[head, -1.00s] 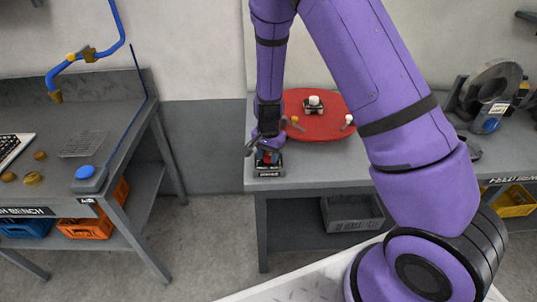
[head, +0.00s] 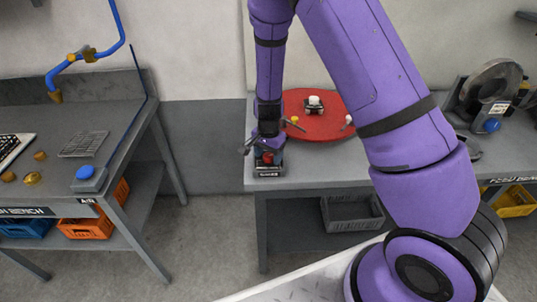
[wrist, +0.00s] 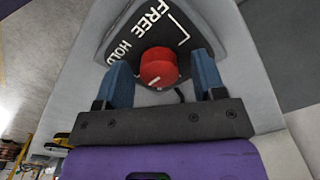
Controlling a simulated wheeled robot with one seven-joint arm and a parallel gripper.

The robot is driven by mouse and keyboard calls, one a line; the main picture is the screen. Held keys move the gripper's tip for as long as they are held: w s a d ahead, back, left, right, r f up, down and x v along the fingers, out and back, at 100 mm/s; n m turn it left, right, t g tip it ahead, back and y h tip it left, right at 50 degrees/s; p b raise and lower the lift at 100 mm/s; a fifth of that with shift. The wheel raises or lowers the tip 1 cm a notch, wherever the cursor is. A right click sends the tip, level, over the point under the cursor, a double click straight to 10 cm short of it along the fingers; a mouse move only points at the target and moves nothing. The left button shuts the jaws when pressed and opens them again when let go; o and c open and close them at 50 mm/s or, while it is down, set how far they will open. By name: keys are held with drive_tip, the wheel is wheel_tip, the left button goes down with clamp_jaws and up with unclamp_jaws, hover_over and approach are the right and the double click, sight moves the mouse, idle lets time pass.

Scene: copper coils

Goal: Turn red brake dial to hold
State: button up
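The red brake dial (wrist: 158,67) is a round knob on a dark plate (wrist: 185,30) with white lettering. FREE is at the plate's upper left and HOLD is just left of the dial. A short white mark shows on the dial's lower edge, toward my gripper. My gripper (wrist: 162,64) is open, with one blue finger left of the dial and one right of it. Gaps show between the fingers and the dial. In the head view the dial (head: 267,158) is partly hidden beneath my gripper, on a small box at the bench's front left corner.
A red round disc (head: 325,130) with small white and yellow-topped levers lies behind and right of the dial on the grey bench (head: 330,168). A separate bench (head: 100,125) with a blue button (head: 85,172) stands at left, across a floor gap.

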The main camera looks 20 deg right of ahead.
sight(268, 155)
wheel_tip(268, 155, up, 11)
idle(0.7)
idle(0.3)
